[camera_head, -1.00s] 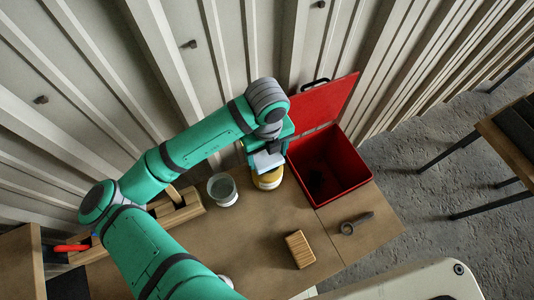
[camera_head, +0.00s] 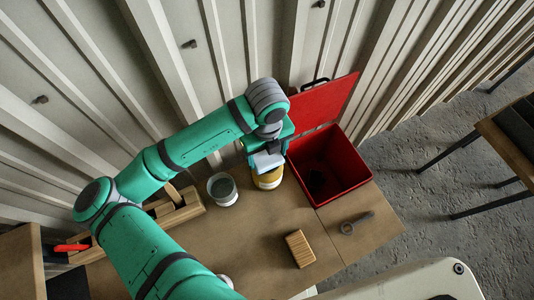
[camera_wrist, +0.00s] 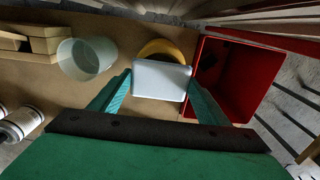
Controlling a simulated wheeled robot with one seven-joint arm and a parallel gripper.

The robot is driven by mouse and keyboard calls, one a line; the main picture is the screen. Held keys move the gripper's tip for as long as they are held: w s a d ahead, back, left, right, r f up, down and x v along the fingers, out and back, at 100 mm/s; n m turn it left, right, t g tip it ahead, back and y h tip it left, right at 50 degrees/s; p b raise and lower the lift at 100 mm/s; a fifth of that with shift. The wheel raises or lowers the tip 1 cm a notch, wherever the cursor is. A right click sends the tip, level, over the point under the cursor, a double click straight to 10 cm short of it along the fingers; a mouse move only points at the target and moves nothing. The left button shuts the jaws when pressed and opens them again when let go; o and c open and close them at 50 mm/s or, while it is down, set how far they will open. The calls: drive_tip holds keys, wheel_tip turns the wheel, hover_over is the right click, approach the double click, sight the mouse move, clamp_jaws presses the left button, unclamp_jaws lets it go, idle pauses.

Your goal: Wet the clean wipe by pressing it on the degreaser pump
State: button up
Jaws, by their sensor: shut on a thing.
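The wipe (camera_wrist: 161,80) is a pale, folded pad held between the two teal fingers of my gripper (camera_wrist: 158,92) in the wrist view. In the head view the wipe (camera_head: 267,162) shows below my gripper (camera_head: 266,152). A yellow round container (camera_head: 267,179), which looks like the degreaser pump, stands directly beneath it. In the wrist view the yellow rim (camera_wrist: 160,47) shows behind the wipe, which hides most of the container. I cannot tell whether the wipe touches its top.
An open red box (camera_head: 330,165) stands close on the right, its lid raised. A pale round tub (camera_head: 222,189) is on the left, beside a wooden holder (camera_head: 178,208). A wooden block (camera_head: 299,248) and a dark ring-ended tool (camera_head: 357,223) lie in front.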

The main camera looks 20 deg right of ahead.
sight(267, 158)
drive_tip(key=shift+r, duration=0.1)
idle(0.3)
drive_tip(key=shift+r, duration=3.4)
